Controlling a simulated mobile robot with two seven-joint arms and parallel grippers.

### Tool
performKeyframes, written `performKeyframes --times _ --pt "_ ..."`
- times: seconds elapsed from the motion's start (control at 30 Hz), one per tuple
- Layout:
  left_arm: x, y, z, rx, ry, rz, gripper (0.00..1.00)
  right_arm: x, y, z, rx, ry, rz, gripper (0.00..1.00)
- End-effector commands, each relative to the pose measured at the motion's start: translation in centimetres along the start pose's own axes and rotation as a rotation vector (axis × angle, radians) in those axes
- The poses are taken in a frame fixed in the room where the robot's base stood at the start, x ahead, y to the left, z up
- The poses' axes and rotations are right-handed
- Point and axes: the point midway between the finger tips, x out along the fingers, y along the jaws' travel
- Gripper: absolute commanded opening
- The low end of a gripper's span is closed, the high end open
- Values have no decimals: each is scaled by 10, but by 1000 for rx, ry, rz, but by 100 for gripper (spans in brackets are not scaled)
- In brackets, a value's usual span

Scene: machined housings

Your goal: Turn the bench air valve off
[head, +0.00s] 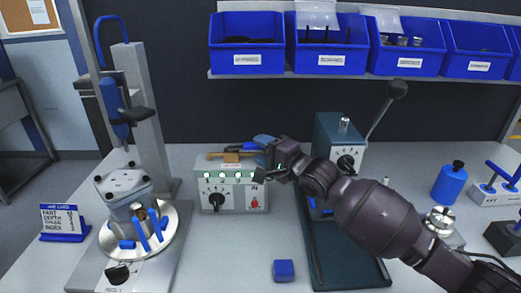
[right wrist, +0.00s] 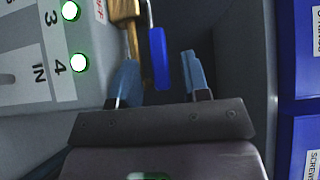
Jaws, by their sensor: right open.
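The air valve shows in the right wrist view as a brass body (right wrist: 125,12) with a blue lever handle (right wrist: 159,58). In the head view its brass part (head: 231,157) sits on top of a grey box (head: 234,197) with several green lights and a black dial. My right gripper (right wrist: 161,75) is open, with its two blue fingertips apart. In the right wrist view the blue handle appears between the fingertips; I cannot tell whether either touches it. In the head view my right gripper (head: 265,142) is at the box's top right corner. My left gripper is not in view.
A green press (head: 338,145) with a long lever stands right of the box. A gauge stand with a machined housing (head: 124,187) is at the left. Blue bins (head: 247,58) line the shelf above. A small blue block (head: 284,270) lies on the bench in front.

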Motion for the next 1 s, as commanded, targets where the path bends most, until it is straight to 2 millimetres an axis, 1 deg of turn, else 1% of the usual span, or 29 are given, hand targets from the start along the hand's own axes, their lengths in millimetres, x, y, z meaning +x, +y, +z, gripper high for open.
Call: performKeyframes --times 0.13,0.4,0.57,0.6,0.67,0.7,1.0 --pt "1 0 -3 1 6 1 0 7 0 0 0 0 1 43" --pt "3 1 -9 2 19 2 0 8 0 0 0 0 0 43" --pt "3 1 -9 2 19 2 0 8 0 0 0 0 1 18" --pt "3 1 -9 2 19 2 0 8 0 0 -1 0 1 12" --pt "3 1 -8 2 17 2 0 8 0 0 -1 0 1 3" --pt "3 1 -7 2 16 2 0 8 0 0 -1 0 1 0" --pt "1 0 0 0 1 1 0 8 0 0 0 2 1 0"
